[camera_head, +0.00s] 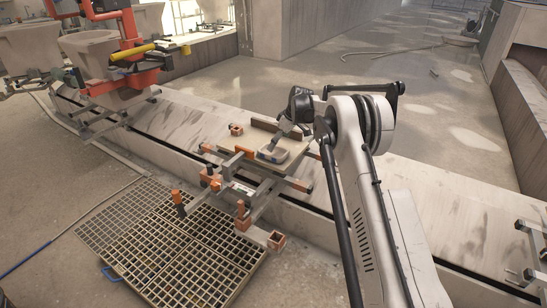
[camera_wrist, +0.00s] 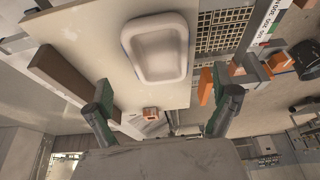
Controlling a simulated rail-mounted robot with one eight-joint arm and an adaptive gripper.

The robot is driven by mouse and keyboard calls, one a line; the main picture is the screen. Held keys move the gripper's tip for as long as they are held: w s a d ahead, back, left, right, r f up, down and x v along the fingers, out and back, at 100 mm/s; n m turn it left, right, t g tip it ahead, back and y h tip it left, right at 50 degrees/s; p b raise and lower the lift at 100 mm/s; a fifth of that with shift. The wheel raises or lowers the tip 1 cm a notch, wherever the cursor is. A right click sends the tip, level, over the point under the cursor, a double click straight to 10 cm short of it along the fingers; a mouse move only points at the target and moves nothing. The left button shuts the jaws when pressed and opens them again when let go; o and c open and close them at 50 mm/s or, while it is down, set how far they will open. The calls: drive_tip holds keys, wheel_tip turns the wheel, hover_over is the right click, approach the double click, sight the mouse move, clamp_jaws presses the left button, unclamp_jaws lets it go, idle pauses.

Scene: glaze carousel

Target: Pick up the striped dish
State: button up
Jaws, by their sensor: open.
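A pale dish (camera_head: 272,153) with rounded corners sits on a light board on the carousel fixture, with a bluish mark on its near side in the head view. In the wrist view the dish (camera_wrist: 160,50) lies upper middle, beyond my fingertips, and looks plain cream; I cannot make out stripes there. My gripper (camera_wrist: 167,95) is open, its two dark green-tipped fingers spread wide with nothing between them. In the head view my gripper (camera_head: 284,138) is close above the dish and partly covers its far side. I cannot tell whether it touches.
The light board (camera_wrist: 95,40) carries the dish, with a brown wooden bar (camera_wrist: 70,78) along one side. A small orange block (camera_wrist: 151,113) is near the board's edge. Orange-tipped clamps (camera_head: 215,182) and a floor grate (camera_head: 165,245) lie on the near side. Another orange fixture (camera_head: 135,75) stands left.

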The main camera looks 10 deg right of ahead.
sight(272, 153)
drive_tip(key=shift+b+x, duration=1.2)
drive_tip(key=shift+x, duration=2.35)
drive_tip(key=shift+w+r, duration=0.1)
drive_tip(key=c, duration=1.4)
